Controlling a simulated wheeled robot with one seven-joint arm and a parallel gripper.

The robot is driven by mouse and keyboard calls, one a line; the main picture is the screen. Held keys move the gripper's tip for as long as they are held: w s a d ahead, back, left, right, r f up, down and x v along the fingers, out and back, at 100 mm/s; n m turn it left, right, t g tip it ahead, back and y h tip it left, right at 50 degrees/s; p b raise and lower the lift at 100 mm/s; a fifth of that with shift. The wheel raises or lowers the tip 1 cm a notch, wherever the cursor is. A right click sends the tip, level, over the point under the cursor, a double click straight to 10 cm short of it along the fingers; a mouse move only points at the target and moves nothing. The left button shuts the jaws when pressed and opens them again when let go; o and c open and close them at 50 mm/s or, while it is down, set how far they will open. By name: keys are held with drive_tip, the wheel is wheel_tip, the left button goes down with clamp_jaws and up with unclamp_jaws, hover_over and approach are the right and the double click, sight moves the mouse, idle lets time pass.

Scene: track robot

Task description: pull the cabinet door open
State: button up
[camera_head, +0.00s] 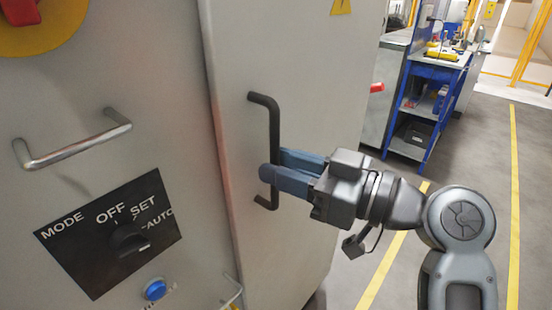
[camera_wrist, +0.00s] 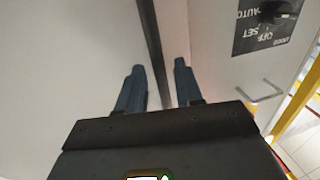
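The cabinet door (camera_head: 300,60) is a tall grey panel. It looks closed against the grey control front beside it. A black vertical bar handle (camera_head: 275,120) is fixed to the door. My gripper (camera_head: 272,168) is at the lower half of this handle. Its nearer blue finger crosses in front of the bar and hides part of it; the other finger is just behind. In the wrist view my gripper (camera_wrist: 158,68) has its two fingers apart, with a dark strip running between them. I cannot tell whether either finger touches the handle.
The control front has a silver handle (camera_head: 75,143), a black mode-switch plate (camera_head: 110,235), a blue button (camera_head: 155,290) and a red knob (camera_head: 20,12) on yellow. A blue-framed workbench (camera_head: 425,110) stands behind at right. Grey floor (camera_head: 475,150) with yellow lines is clear at right.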

drive_tip(key=shift+x, duration=0.9)
drive_tip(key=shift+c, duration=0.2)
clamp_jaws()
